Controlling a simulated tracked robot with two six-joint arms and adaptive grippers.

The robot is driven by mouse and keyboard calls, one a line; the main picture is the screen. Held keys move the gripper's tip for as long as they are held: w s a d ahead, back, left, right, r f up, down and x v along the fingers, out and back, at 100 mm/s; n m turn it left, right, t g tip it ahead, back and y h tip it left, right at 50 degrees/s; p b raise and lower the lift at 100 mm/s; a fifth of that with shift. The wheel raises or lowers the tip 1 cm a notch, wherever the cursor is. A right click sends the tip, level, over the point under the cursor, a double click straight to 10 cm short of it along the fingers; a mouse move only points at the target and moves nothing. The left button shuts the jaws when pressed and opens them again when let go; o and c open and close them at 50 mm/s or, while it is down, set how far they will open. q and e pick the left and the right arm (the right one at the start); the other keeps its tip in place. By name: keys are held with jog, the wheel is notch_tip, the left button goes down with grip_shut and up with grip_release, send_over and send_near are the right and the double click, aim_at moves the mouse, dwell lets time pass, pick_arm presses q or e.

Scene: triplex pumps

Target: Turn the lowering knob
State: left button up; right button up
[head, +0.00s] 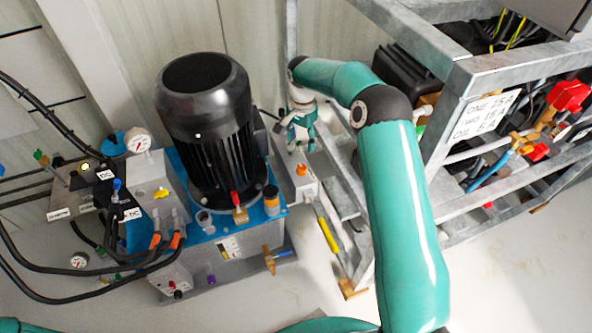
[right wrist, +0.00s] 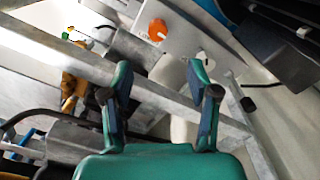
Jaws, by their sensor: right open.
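A round orange knob (head: 301,170) sits on a light grey box beside the blue pump unit; I take it for the lowering knob. In the right wrist view the knob (right wrist: 158,30) shows beyond the fingertips, near the top, with small lettering too fine to read fully. My right gripper (head: 301,146) is open and empty, just above the knob in the head view and apart from it. In the right wrist view its fingers (right wrist: 160,82) stand wide apart, with a white cylindrical part and a metal bar behind them. My left gripper is not in view.
The pump unit's black motor (head: 205,125) stands left of the gripper. A galvanised steel frame (head: 445,110) with hoses and valves stands to the right. A yellow-handled lever (head: 327,233) is below the knob. Black hoses (head: 60,268) run at the left.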

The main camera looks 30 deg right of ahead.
aim_at(301, 166)
notch_tip(301, 166, down, 12)
jog(key=shift+f+b, duration=0.2)
jog(key=shift+b, duration=0.45)
